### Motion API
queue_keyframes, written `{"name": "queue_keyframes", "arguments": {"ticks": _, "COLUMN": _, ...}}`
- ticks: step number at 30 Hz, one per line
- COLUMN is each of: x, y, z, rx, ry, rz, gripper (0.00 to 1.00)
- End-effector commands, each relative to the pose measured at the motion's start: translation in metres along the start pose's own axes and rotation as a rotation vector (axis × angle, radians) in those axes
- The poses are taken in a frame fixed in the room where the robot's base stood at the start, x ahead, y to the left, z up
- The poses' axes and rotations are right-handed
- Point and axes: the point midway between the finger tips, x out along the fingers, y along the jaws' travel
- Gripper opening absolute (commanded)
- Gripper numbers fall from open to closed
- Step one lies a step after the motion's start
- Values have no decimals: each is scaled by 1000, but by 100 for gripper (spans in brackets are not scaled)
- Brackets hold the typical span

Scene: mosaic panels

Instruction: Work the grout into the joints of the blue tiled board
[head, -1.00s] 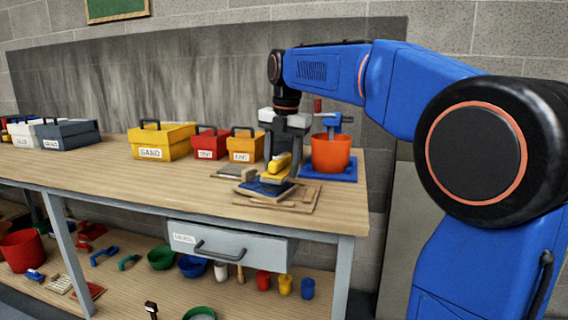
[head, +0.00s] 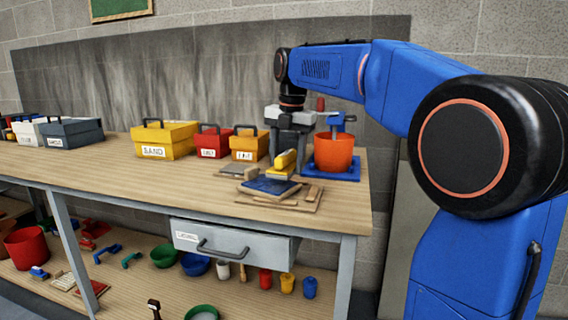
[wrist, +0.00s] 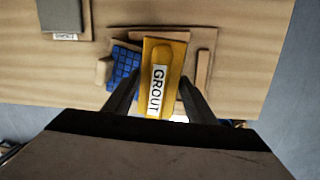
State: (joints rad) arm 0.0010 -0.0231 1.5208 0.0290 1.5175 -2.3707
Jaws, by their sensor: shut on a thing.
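The blue tiled board (head: 262,188) lies near the bench's front edge on a light wooden base (head: 243,201). In the wrist view the board's blue tiles (wrist: 123,66) show left of the tool; the rest is hidden under it. My gripper (head: 287,150) is shut on a yellow grout float (head: 284,162), which reads GROUT on top in the wrist view (wrist: 163,62).
An orange bucket (head: 333,153) with a blue tool stands on a blue mat (head: 352,174) at right. Yellow (head: 163,139), red (head: 212,143) and orange (head: 249,145) boxes stand behind left. A grey panel (head: 231,170) lies left of the board. The front left bench is clear.

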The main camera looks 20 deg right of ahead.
Motion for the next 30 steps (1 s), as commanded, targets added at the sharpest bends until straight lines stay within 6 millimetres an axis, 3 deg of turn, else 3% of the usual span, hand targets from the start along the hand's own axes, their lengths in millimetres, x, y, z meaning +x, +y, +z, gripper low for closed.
{"name": "queue_keyframes", "arguments": {"ticks": 6, "x": 0, "y": 0, "z": 12, "rx": 1, "ry": 0, "rz": 0, "gripper": 15}}
{"name": "queue_keyframes", "arguments": {"ticks": 16, "x": -2, "y": 0, "z": 12, "rx": 0, "ry": -1, "rz": 1, "gripper": 15}}
{"name": "queue_keyframes", "arguments": {"ticks": 30, "x": -39, "y": 5, "z": 15, "rx": 0, "ry": -2, "rz": 2, "gripper": 15}}
